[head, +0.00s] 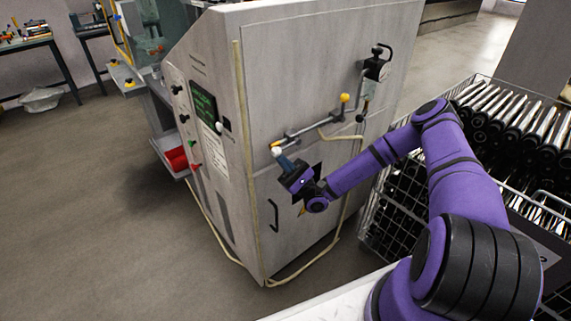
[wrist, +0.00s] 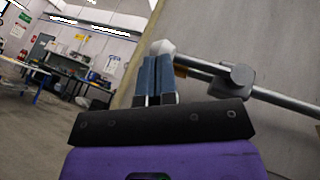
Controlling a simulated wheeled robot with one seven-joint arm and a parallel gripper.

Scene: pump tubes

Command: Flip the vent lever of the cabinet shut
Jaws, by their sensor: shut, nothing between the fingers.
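The grey cabinet (head: 300,80) stands in the middle of the head view. On its side face is a pipe with a yellow knob (head: 345,98) at its right end and a white knob (head: 276,151) at its left end. I cannot tell for sure which part is the vent lever. My gripper (head: 283,161) is shut and empty, with its fingertips at the white knob. In the wrist view the fingers (wrist: 155,80) are together, just below the white knob (wrist: 162,47). I cannot tell whether they touch it.
A black valve (head: 376,66) sits higher on the cabinet, right of the pipe. A black handle (head: 273,215) is below my gripper. A wire crate (head: 385,225) with dark tubes stands at the right. Open floor (head: 100,220) lies to the left.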

